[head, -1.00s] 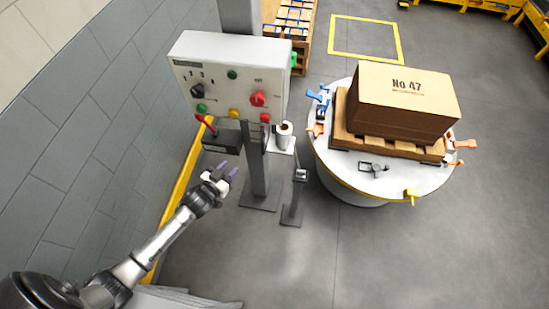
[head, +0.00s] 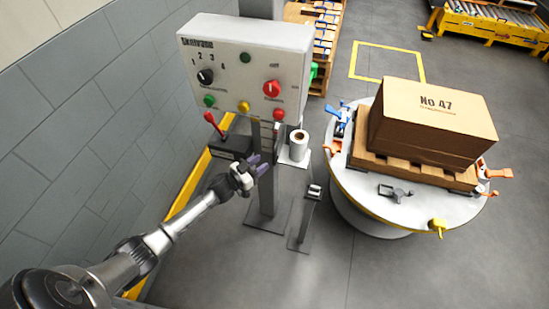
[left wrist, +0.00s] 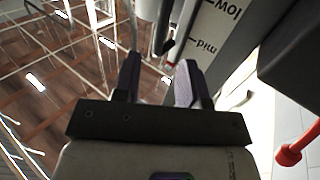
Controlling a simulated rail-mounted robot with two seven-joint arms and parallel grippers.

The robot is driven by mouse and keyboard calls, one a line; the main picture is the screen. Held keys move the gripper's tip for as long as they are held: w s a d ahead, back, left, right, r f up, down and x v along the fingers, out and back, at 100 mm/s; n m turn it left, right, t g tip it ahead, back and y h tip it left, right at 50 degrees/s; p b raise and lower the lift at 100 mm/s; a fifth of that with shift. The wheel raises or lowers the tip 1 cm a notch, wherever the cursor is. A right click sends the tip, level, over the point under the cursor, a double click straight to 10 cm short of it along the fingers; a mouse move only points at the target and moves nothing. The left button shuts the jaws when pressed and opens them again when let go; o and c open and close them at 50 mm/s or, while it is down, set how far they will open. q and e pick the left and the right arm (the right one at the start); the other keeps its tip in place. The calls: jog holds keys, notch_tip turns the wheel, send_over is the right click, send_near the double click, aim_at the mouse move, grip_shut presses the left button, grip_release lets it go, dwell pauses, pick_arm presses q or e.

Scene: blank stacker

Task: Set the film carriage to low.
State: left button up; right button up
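A white film roll (head: 298,146) stands on a small pale plate beside the grey post under the control box; I take this to be the film carriage. In the left wrist view a pale scale strip (left wrist: 225,30) carries the words "low" and "mid", seen upside down. A grey rod with a dark end (left wrist: 164,30) hangs beside the strip. My left gripper (head: 258,165) is in front of the post, left of and below the roll. In the wrist view its two fingers (left wrist: 158,68) are apart with nothing between them. My right gripper is not in view.
The control box (head: 245,75) with knobs and buttons is above my gripper. A red-handled lever (head: 212,122) stands at its left; its red knob (left wrist: 288,156) shows in the wrist view. A turntable (head: 350,190) bears a carton (head: 430,115) on a pallet. A short stand (head: 311,205) is nearby.

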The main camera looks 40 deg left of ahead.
aim_at(274, 163)
pick_arm(q)
jog(key=w+b, duration=0.1)
jog(key=w, duration=0.2)
jog(key=w+d+b, duration=0.1)
jog(key=w+b, duration=0.1)
jog(key=w, duration=0.1)
jog(key=shift+w+d, duration=0.15)
jog(key=shift+w, duration=0.3)
jog(key=c, duration=0.7)
grip_shut()
